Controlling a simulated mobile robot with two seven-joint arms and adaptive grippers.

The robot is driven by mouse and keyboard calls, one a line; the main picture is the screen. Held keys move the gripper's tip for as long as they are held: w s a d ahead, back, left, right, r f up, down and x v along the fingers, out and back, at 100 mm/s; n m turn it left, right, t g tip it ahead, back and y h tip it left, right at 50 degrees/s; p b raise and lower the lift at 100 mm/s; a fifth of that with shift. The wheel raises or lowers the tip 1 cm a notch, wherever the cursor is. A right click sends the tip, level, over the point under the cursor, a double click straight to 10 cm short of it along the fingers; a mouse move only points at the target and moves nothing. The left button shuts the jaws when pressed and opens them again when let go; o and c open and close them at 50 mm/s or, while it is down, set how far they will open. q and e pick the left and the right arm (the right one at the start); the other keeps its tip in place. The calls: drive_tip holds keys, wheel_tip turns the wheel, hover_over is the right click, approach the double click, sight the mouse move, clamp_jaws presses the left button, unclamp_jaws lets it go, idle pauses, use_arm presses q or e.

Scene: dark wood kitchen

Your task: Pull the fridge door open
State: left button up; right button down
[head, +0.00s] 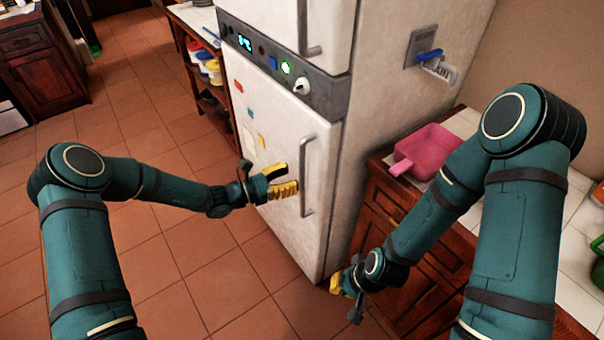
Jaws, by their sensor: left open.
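The white fridge stands in the middle of the head view, with a control panel (284,66) between its upper and lower doors. The lower fridge door (268,125) looks closed. Its upright metal handle (306,172) is on the door's right side. My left gripper (287,182) is open, with yellow fingers in front of the lower door, just left of the handle. I cannot tell whether a finger touches the handle. My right gripper (340,284) hangs low by the fridge's bottom right corner, apart from the handle. Its fingers are small and partly hidden, so its opening is unclear.
A dark wood cabinet (400,215) with a tiled top stands right of the fridge. A pink dustpan-like object (425,152) lies on it. A shelf with containers (208,68) stands left of the fridge. The tiled floor (170,250) in front is clear.

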use_arm(q)
drive_tip(key=shift+x, duration=2.2)
clamp_jaws()
